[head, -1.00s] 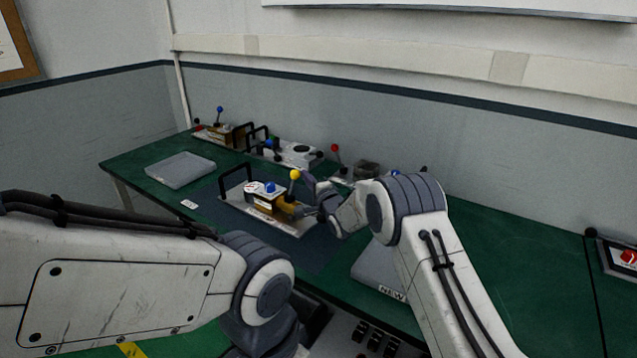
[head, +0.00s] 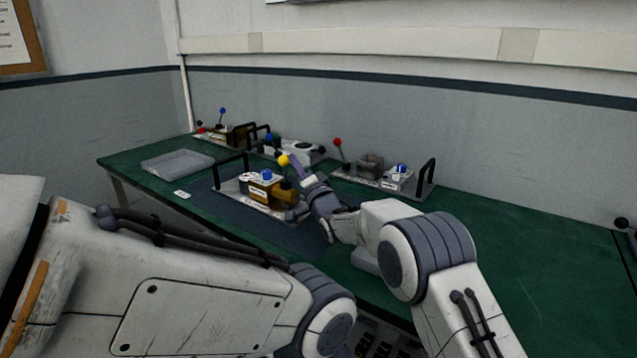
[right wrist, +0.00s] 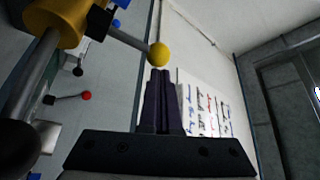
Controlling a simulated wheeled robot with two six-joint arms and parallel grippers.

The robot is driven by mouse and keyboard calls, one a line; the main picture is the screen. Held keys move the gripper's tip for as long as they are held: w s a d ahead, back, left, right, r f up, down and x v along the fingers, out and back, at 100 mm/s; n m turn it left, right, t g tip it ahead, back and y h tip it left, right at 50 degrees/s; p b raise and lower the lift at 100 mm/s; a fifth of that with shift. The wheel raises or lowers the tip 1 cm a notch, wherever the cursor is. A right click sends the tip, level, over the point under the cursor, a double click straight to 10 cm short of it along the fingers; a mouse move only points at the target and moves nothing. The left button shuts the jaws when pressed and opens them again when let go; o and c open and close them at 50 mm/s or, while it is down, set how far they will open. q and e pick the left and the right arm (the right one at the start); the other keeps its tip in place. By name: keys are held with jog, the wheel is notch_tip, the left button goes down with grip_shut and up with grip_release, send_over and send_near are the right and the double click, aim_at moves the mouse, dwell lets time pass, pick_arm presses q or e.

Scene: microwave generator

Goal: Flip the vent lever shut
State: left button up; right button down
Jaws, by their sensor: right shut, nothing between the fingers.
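The unit (head: 258,196) stands on the dark mat on the green bench, with a brass body, a blue knob and a black handle. Its lever has a yellow ball knob (head: 283,160) and leans slightly left in the head view. My right gripper (head: 294,168) is shut and empty, its fingertips close to the right of the yellow knob. In the right wrist view, the closed dark fingers (right wrist: 162,74) point at the yellow knob (right wrist: 159,54), just below it; I cannot tell whether they touch. My left arm shows, but its gripper is out of view.
A grey tray (head: 178,161) lies at the bench's left. Behind are other units with levers, one with a red knob (head: 337,142) and one with a blue knob (head: 222,111). The bench (head: 520,250) is clear at the right.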

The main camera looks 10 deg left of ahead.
jog(key=n+b, duration=0.1)
jog(key=s+n+y+b, duration=0.1)
jog(key=shift+s+a+f+n, duration=0.1)
jog(key=shift+a+f+n, duration=0.2)
jog(key=shift+f, duration=0.1)
jog(key=shift+s+a+b, duration=0.15)
jog(key=shift+s+b, duration=0.2)
jog(key=shift+b, duration=0.3)
pick_arm(q)
notch_tip(320, 180, down, 5)
jog(key=shift+s+r, duration=0.15)
jog(key=shift+r, duration=0.05)
pick_arm(e)
jog(key=shift+r, duration=0.25)
jog(key=s+d+r, duration=0.3)
jog(key=d+r, duration=0.7)
jog(key=d, duration=0.1)
jog(key=shift+d+r, duration=0.15)
jog(key=shift+r, duration=0.25)
jog(key=shift+s, duration=0.15)
